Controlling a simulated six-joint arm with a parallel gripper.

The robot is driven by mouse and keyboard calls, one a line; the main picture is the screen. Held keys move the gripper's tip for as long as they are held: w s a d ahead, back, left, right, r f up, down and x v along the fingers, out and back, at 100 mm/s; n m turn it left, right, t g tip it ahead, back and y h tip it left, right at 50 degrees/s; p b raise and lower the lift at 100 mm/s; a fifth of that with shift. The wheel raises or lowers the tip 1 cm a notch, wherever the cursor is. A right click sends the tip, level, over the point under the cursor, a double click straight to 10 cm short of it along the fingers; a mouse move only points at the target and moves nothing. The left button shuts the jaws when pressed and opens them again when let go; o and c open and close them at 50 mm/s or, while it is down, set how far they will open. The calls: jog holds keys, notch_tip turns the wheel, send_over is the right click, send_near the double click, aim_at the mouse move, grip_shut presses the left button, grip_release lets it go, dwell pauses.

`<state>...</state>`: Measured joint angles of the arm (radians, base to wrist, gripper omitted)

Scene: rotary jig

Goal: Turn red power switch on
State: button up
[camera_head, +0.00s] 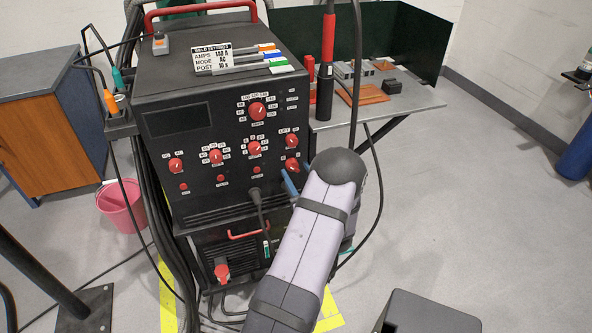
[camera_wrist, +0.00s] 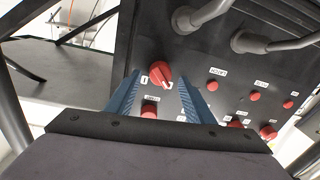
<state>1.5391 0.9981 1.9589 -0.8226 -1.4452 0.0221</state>
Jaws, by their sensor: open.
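The red power switch is a red rotary knob (camera_wrist: 160,73) on the dark front panel, with a white pointer line and white labels beside it. In the head view the knob (camera_head: 292,165) shows at the panel's right side, just above my gripper (camera_head: 289,182). In the wrist view my gripper (camera_wrist: 159,80) has its two blue fingers apart, one on each side of the knob. The pointer slants toward the lower right in that view. I cannot tell whether the fingers touch the knob or how deep they reach. Nothing is held.
Other red knobs (camera_head: 257,111) and small red buttons (camera_head: 221,180) are close by on the panel. Grey cable plugs (camera_wrist: 250,41) stick out near the knob. A table (camera_head: 420,98) with a dark green screen stands behind at right. The floor at right is mostly open.

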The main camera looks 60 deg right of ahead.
jog(key=shift+x, duration=0.85)
jog(key=c, duration=1)
jog(key=shift+c, duration=0.2)
